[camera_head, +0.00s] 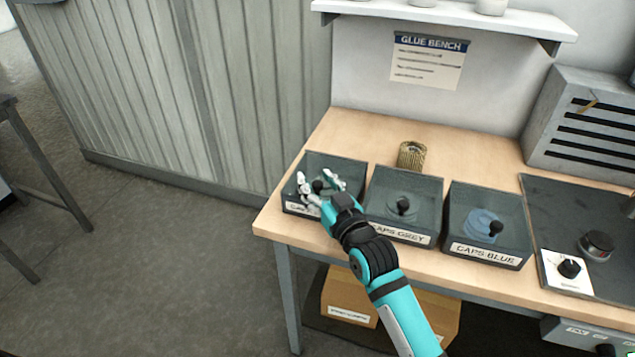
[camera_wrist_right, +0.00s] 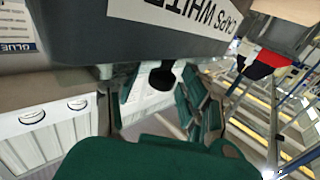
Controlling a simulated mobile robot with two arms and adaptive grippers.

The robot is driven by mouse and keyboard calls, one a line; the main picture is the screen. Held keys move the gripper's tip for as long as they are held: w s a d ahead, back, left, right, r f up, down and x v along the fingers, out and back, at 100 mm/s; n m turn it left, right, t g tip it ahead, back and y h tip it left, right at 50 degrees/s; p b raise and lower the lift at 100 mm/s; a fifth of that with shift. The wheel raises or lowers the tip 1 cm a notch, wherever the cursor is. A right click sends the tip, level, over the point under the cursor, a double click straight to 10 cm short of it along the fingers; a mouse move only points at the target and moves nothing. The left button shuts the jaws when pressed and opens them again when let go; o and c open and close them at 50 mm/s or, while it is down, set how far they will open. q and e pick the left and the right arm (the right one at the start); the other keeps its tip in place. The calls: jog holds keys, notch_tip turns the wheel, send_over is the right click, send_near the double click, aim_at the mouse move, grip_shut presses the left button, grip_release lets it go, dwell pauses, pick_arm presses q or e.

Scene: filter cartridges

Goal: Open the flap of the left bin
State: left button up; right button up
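The left bin (camera_head: 345,163) is a dark grey box at the left end of the bench, with a clear flap that looks closed. A black knob (camera_head: 317,186) stands on the flap; a black knob also shows in the right wrist view (camera_wrist_right: 162,78). Its label, partly hidden by my gripper, reads CAPS WHITE in the right wrist view (camera_wrist_right: 190,14). My right gripper (camera_head: 316,178) is over this bin, its silver fingers spread on either side of the knob. I cannot tell whether they touch it. My left gripper is not in view.
The CAPS GREY bin (camera_head: 378,227) and CAPS BLUE bin (camera_head: 514,262) stand close to the right, each with a knobbed flap. A ribbed tan cartridge (camera_head: 411,155) stands behind. A dark plate (camera_head: 560,210) lies at right. A shelf (camera_head: 450,14) overhangs the back.

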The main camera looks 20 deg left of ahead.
grip_shut()
jog(key=shift+w+a+f, duration=0.1)
jog(key=shift+f, duration=0.05)
dwell(0.4)
